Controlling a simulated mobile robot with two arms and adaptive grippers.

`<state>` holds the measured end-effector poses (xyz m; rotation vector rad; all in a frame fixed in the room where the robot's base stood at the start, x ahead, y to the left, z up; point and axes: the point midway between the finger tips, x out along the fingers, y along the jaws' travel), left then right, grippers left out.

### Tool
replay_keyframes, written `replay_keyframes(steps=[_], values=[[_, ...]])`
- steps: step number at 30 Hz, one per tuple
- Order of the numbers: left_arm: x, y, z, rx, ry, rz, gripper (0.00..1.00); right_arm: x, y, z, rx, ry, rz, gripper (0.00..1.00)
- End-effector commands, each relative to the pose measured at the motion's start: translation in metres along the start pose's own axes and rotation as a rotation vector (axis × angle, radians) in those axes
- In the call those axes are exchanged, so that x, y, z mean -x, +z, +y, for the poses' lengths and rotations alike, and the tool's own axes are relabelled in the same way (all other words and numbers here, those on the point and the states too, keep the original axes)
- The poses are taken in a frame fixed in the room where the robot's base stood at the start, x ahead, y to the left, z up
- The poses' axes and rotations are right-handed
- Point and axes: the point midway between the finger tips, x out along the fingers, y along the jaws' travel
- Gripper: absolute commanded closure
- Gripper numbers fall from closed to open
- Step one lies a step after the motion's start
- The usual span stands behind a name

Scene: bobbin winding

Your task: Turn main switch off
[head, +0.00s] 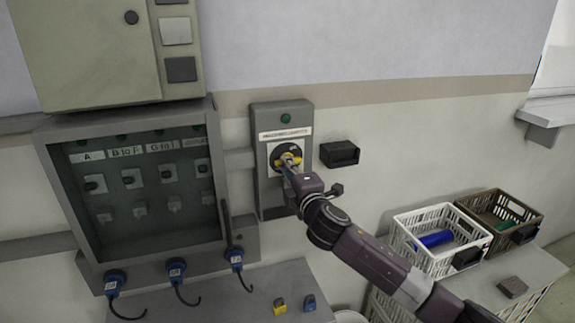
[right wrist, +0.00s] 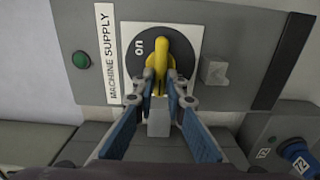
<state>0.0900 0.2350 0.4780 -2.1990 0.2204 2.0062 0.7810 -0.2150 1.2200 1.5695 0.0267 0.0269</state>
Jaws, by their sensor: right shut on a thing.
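The main switch is a yellow handle (head: 289,159) on a black dial in a grey wall box (head: 298,106) labelled "MACHINE SUPPLY". My right gripper (head: 290,163) is at the handle, with the arm reaching up from the lower right. In the right wrist view the two fingers of the right gripper (right wrist: 160,85) are shut on the yellow handle (right wrist: 161,55), one on each side. There the handle stands upright in the picture, with the word "on" on the dial to its left. Any "off" mark is hidden or out of view. My left gripper is not in view.
A green lamp (head: 286,118) sits above the dial. A windowed breaker cabinet (head: 215,140) is to the left, with blue plugs (head: 175,268) below. A small black holder (head: 340,154) is on the wall to the right. White (head: 402,222) and brown (head: 535,219) crates stand lower right.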

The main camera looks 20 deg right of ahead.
Motion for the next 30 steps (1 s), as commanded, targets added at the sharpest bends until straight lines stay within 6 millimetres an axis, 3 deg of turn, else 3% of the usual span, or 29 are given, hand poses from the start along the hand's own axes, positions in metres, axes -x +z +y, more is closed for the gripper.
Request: replay_keyframes(steps=[14, 15, 19, 30], values=[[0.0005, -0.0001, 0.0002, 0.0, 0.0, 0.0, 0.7, 0.0003, -0.0002, -0.003, 0.018, -0.004, 0.0, 1.0], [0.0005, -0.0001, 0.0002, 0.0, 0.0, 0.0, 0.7, 0.0003, -0.0002, -0.0031, 0.018, -0.004, 0.0, 0.85], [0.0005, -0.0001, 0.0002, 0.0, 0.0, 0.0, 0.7, 0.0002, -0.0002, -0.0024, 0.016, -0.003, 0.0, 0.71], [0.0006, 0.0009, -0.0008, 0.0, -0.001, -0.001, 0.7, 0.0042, 0.0, -0.0012, 0.015, -0.001, 0.001, 0.71]])
